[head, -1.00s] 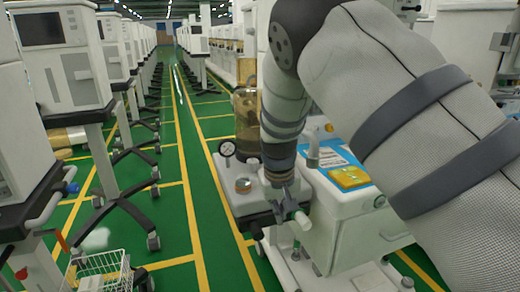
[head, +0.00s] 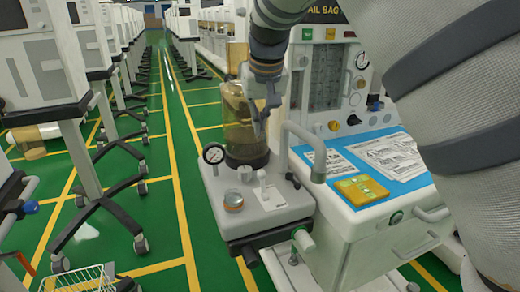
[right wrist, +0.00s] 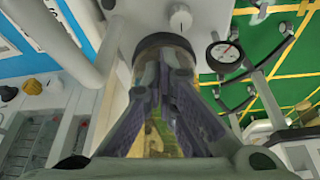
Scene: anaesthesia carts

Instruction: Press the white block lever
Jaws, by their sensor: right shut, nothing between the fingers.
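My left gripper is not in view.
A white curved handle (head: 308,142) rises to the right. The cart top holds a blue sheet with a yellow pad (head: 361,189).

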